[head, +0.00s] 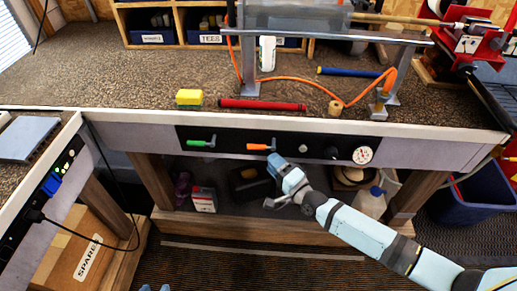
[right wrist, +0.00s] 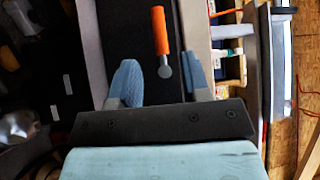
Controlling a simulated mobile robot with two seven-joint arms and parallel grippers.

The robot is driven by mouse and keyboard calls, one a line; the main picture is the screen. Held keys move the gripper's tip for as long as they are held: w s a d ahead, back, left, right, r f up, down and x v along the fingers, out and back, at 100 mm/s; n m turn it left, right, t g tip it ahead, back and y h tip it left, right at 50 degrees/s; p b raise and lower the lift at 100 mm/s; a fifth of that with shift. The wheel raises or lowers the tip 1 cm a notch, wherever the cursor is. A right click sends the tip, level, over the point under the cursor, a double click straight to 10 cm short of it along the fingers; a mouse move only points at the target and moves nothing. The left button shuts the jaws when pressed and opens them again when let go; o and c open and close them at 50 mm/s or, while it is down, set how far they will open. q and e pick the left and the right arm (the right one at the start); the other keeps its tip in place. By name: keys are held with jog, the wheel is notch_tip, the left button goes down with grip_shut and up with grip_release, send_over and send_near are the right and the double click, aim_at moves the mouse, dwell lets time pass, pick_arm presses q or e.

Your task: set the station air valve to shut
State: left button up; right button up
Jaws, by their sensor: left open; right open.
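A black panel (head: 232,144) on the bench front carries two lever handles. The orange lever (head: 258,147) lies sideways, its grip to the left of its grey pivot. The green lever (head: 198,143) also lies sideways, further left. No label tells me which is the station air valve. My right gripper (head: 277,163) is at the panel just below the orange lever. In the right wrist view the open fingers (right wrist: 162,80) stand either side of the orange lever's (right wrist: 160,32) pivot end; contact cannot be told. Two pale blue tips of my left gripper (head: 155,288) show apart at the bottom edge.
A shelf with a red-white box (head: 203,199) lies below.

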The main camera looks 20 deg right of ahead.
aim_at(259, 147)
jog(key=x, duration=0.7)
jog(key=shift+w, duration=0.15)
grip_shut()
